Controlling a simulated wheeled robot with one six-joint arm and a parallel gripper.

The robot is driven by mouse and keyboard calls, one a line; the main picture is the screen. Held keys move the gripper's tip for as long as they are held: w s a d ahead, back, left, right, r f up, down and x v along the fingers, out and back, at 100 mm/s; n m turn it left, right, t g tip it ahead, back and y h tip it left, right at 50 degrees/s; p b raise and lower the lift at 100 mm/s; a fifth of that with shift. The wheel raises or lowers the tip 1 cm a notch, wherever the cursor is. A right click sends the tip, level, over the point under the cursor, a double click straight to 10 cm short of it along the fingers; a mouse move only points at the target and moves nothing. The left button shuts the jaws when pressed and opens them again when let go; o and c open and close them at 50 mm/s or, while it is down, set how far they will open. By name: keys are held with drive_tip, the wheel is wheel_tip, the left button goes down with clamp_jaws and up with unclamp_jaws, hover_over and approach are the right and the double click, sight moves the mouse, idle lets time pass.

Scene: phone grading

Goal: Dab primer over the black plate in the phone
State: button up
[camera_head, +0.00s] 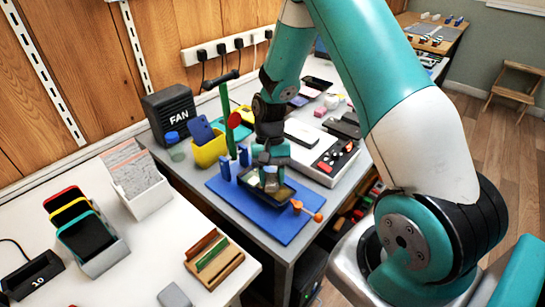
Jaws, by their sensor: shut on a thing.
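My gripper (270,172) is low over the blue mat (285,229) on the workbench. It is shut on a small pale thing, mostly hidden by the fingers; I cannot tell whether this is a primer dabber. Under it is a dark, shallow phone-like frame (284,194) on the mat. The gripper covers much of its inside, so I cannot make out the black plate. I cannot tell whether the held thing touches it.
Blue upright posts (226,166) and orange knobs (297,206) stand close around the frame. A yellow bin (208,152) and black fan (170,112) are behind left. A white device with red buttons (330,162) is right. The mat's front is clear.

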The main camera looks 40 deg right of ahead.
sight(276, 179)
drive_tip(key=shift+d+r, duration=0.15)
drive_tip(key=shift+d, duration=0.3)
drive_tip(key=shift+w+d+r+p, duration=0.1)
drive_tip(key=shift+d+r+p, duration=0.1)
drive_tip(key=shift+r+p, duration=0.4)
drive_tip(key=shift+d+r+p, duration=0.2)
drive_tip(key=shift+r+p, duration=0.3)
drive_tip(key=shift+r, duration=0.1)
wheel_tip(276, 179, up, 5)
drive_tip(key=p, duration=0.5)
drive_tip(key=shift+r, duration=0.2)
